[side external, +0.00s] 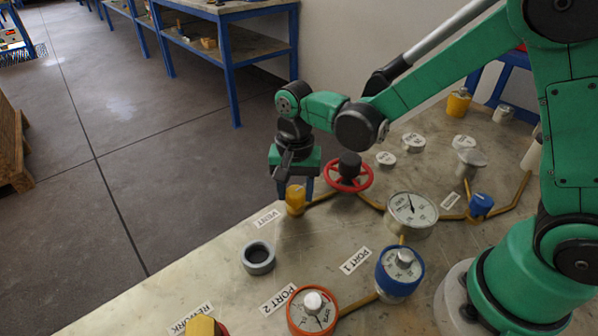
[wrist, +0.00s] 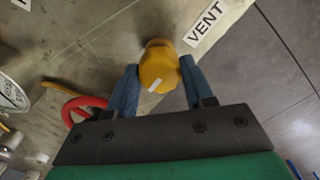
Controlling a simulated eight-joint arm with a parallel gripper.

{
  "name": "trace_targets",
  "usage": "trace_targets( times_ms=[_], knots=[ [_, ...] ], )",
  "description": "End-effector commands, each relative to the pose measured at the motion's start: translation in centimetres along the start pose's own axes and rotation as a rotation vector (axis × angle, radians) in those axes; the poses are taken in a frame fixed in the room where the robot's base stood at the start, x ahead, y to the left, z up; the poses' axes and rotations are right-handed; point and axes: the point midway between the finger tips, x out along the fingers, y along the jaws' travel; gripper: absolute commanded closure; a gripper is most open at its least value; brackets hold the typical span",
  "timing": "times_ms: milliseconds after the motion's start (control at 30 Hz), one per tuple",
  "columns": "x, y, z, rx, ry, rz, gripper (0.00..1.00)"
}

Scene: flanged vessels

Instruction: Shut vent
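The vent is a yellow knob (side external: 296,200) by the VENT label (side external: 266,218) near the table edge, on a yellow pipe. In the wrist view the yellow knob (wrist: 158,66), with a short white mark, lies between my two blue fingers. My gripper (side external: 295,191) points down over the knob. In the wrist view my gripper (wrist: 159,72) is open, one finger on each side of the knob, with what look like narrow gaps. Firm contact cannot be made out. The lower part of the knob is hidden.
A red handwheel (side external: 349,183) stands close beside my gripper. A round gauge (side external: 411,211), a blue valve (side external: 481,205), a grey ring (side external: 258,258), a blue-rimmed port (side external: 399,272) and a red-rimmed port (side external: 313,311) stand around. Left of the table is open floor.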

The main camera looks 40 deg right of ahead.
Motion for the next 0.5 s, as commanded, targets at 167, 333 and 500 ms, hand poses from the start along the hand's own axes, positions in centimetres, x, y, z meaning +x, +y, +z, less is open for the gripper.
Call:
trace_targets(
  times_ms=[167, 333, 500],
  knots=[
    [-0.02, 0.02, 0.00, -0.003, 0.000, 0.001, 1.00],
    [-0.03, 0.02, -0.01, -0.035, 0.000, 0.001, 1.00],
    [-0.03, 0.01, -0.01, -0.118, 0.000, 0.001, 1.00]
  ],
)
